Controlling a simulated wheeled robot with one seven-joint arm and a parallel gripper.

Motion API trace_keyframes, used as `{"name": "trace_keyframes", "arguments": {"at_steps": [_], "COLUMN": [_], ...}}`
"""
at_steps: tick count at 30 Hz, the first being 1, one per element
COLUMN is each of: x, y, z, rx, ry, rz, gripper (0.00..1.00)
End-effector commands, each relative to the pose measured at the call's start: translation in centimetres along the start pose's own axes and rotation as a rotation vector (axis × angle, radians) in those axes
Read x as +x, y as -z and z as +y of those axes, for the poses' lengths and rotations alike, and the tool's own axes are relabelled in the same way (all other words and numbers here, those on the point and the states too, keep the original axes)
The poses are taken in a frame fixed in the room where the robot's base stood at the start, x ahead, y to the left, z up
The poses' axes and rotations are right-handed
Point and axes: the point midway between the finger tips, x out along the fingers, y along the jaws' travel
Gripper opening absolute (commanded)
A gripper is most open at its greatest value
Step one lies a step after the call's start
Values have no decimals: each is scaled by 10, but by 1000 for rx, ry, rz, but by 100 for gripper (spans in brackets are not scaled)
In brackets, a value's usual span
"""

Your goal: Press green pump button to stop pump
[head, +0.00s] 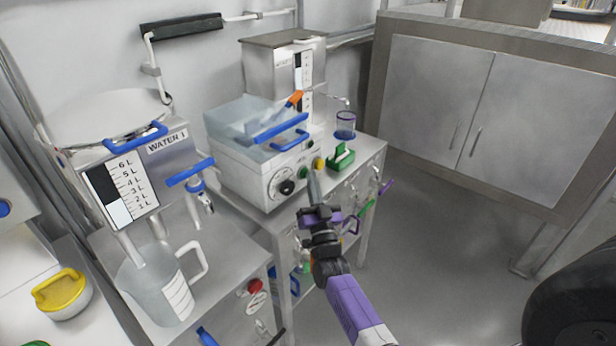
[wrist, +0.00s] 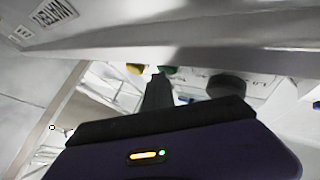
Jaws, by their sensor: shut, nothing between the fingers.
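The white pump-like unit (head: 240,172) stands on a metal cart, with a clear blue-handled basin on top. Its front carries a black knob (head: 286,187), a small green button (head: 303,172) and a yellow button (head: 318,163). In the wrist view the green button (wrist: 168,70) shows just beyond the fingertips, between the yellow button (wrist: 135,68) and the black knob (wrist: 226,86). My gripper (head: 311,173) is shut and empty, its tip close in front of the green button and partly covering that area. I cannot tell whether it touches. The gripper fingers also show in the wrist view (wrist: 157,85).
A WATER 1 tank (head: 165,168) and clear jug (head: 165,285) stand at left, above a red button (head: 255,286). Colored handles hang on the cart front.

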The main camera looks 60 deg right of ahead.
Motion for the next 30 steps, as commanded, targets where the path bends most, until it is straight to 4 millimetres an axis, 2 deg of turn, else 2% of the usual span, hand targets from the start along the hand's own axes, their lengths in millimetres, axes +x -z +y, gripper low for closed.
{"name": "trace_keyframes", "arguments": {"at_steps": [13,30], "x": [7,-3], "y": [-3,4], "z": [-7,-3], "rx": [2,1], "ry": [7,10], "rz": [-5,-4], "gripper": [0,0]}}
